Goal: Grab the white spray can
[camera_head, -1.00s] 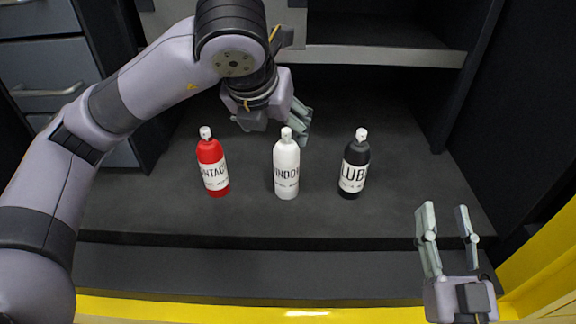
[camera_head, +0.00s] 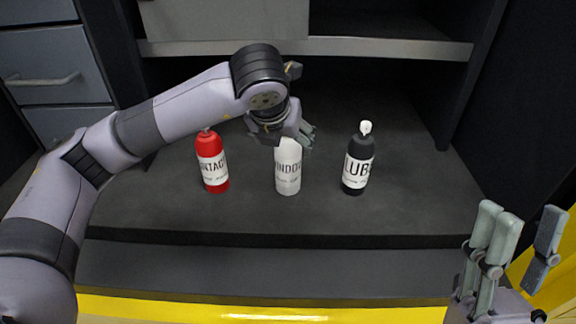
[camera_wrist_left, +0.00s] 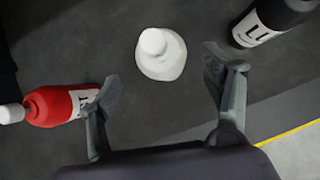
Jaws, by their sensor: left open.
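The white spray can (camera_head: 288,170) stands upright on the dark shelf, between a red can (camera_head: 213,165) and a black can (camera_head: 357,162). My left gripper (camera_head: 300,137) is at the top of the white can and hides its cap in the head view. In the left wrist view, the white can (camera_wrist_left: 161,54) is seen from above, a little beyond and between the spread fingers of my left gripper (camera_wrist_left: 160,88). The gripper is open and empty. My right gripper (camera_head: 518,240) is at the lower right, fingers apart, with nothing in it.
The red can (camera_wrist_left: 62,104) is close to the left finger in the wrist view, and the black can (camera_wrist_left: 268,22) is beyond the right finger. A raised ledge (camera_head: 390,48) crosses the back. A yellow edge (camera_head: 250,310) runs along the front.

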